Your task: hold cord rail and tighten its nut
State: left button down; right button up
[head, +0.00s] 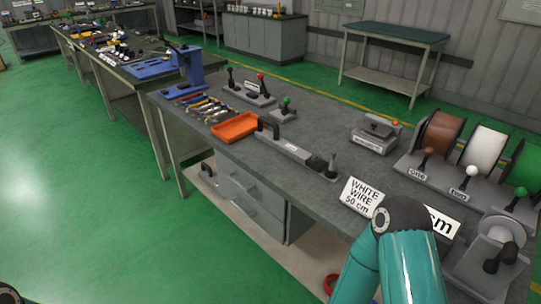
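A long grey rail-like fixture (291,147) lies on the workbench at the middle, with a black handle at its left end and a small white label. A dark clamp-like part with an upright stem (331,167) stands at its right end. I cannot tell whether this is the cord rail, and no nut can be made out. My teal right arm rises at the bottom right, but no fingers show. Only a small dark piece, perhaps of my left arm, shows in the bottom left corner. Neither gripper is in view.
A "WHITE WIRE 50 cm" sign (362,196) stands near my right arm. Green floor is open at left.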

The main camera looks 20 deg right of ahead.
aim_at(316, 159)
jog(key=u, duration=0.15)
jog(key=i, duration=0.2)
jog(key=u, duration=1.3)
jog(key=i, duration=2.2)
jog(key=z, duration=0.85)
jog(key=i, duration=0.25)
jog(key=z, duration=3.2)
